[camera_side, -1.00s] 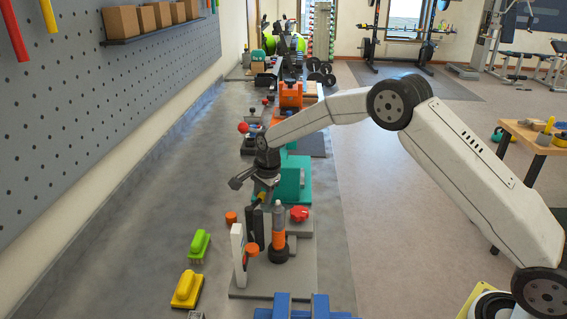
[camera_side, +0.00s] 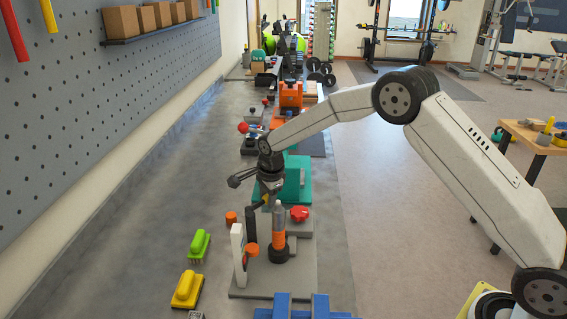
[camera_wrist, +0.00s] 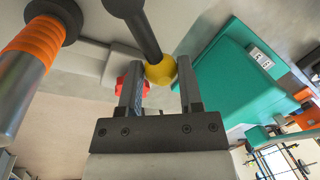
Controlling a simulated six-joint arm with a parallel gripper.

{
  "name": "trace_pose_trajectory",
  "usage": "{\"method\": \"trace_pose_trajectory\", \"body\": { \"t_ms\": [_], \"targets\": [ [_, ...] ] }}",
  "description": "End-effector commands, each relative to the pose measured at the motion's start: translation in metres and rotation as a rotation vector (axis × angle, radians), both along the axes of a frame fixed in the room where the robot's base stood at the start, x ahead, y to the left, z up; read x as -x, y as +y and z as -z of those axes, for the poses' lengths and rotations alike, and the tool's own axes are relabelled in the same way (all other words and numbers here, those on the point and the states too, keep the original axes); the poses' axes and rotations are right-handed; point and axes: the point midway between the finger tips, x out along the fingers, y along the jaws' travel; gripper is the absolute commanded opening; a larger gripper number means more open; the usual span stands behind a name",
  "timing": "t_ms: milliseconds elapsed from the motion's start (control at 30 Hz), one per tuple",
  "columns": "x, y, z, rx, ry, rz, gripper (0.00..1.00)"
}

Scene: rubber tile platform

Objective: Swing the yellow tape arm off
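A black rod ending in a yellow ball (camera_wrist: 161,70) reaches in from the top of the wrist view. The ball lies between the two fingers of my gripper (camera_wrist: 160,85), close to the right finger; I cannot tell if they touch. The fingers stand apart. In the side view my gripper (camera_side: 268,198) is low over the grey base plate, by a dark upright bar (camera_side: 251,226) and a grey post with orange bands (camera_side: 279,237). That post also shows at the left of the wrist view (camera_wrist: 28,62). The yellow end is not clear in the side view.
A white upright (camera_side: 238,255) with an orange knob (camera_side: 251,249) stands at the plate's left. A red knob (camera_side: 299,213) is at the right, a teal block (camera_side: 297,180) behind. Yellow (camera_side: 187,289) and green (camera_side: 199,246) brushes lie left. A blue fixture (camera_side: 300,308) is in front.

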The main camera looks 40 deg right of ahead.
Motion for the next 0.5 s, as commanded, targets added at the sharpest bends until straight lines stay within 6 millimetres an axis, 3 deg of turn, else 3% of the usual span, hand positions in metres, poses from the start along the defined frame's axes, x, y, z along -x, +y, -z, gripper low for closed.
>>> {"method": "trace_pose_trajectory", "body": {
  "t_ms": [33,100,500],
  "targets": [
    [0.0004,-0.0003,-0.0003,0.000,0.002,0.001,0.62],
    [0.0004,-0.0003,-0.0002,0.000,0.001,0.000,0.78],
    [0.0004,0.0000,-0.0029,0.000,0.000,-0.001,0.78]
  ]
}}
